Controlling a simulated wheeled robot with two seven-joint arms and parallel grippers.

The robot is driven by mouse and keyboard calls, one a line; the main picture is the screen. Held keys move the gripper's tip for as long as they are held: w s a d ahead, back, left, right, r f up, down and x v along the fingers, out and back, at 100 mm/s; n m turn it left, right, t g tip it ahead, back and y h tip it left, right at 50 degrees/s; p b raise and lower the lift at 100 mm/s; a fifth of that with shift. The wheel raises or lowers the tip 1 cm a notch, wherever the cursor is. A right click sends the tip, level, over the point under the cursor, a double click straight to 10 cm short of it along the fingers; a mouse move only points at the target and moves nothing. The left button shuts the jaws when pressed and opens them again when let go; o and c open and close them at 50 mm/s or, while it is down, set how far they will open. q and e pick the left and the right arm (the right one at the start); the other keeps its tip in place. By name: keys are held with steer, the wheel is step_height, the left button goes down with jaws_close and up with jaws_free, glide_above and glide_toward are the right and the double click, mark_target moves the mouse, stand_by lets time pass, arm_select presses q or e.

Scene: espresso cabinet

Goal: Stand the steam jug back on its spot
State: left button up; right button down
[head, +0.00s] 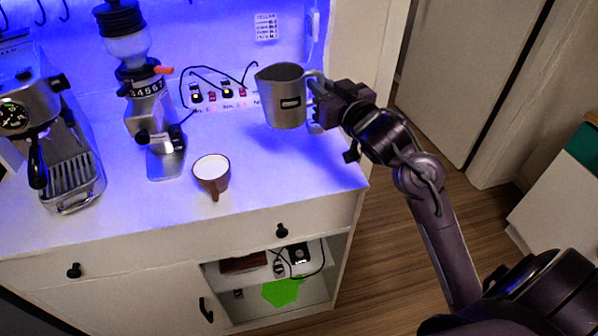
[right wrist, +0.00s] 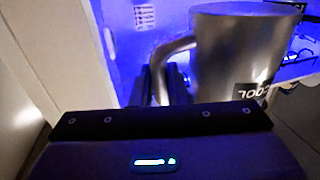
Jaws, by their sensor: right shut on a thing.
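The steel steam jug (head: 284,98) is near the back right of the white counter (head: 265,190), roughly upright and apparently a little above the surface. My right gripper (head: 316,110) is shut on its handle, coming in from the right. In the right wrist view the jug (right wrist: 235,55) fills the upper right, with its handle between the dark fingers (right wrist: 162,86). A bright green patch (head: 282,291) shows in the open lower compartment of the cabinet; whether it marks the jug's spot is not clear. My left gripper is out of view.
A grinder (head: 150,110) and an espresso machine (head: 55,130) stand to the left. A power strip with cables (head: 225,96) lies along the back. The counter's front right is clear.

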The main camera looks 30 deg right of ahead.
steer(key=shift+m+h, duration=0.5)
steer(key=shift+w+d+f, duration=0.1)
steer(key=shift+d+f, duration=0.5)
steer(key=shift+f, duration=2.25)
steer(key=shift+s+d+f, duration=0.1)
steer(key=shift+d+f, duration=0.5)
steer(key=shift+f, duration=2.25)
steer(key=shift+w+d+f, duration=0.1)
steer(key=shift+d+f, duration=0.5)
steer(key=shift+f, duration=2.25)
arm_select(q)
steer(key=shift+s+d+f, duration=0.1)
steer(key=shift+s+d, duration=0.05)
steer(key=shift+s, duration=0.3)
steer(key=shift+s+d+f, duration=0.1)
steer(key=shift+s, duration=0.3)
arm_select(e)
steer(key=c, duration=1.4)
jaws_free()
steer(key=shift+f, duration=0.1)
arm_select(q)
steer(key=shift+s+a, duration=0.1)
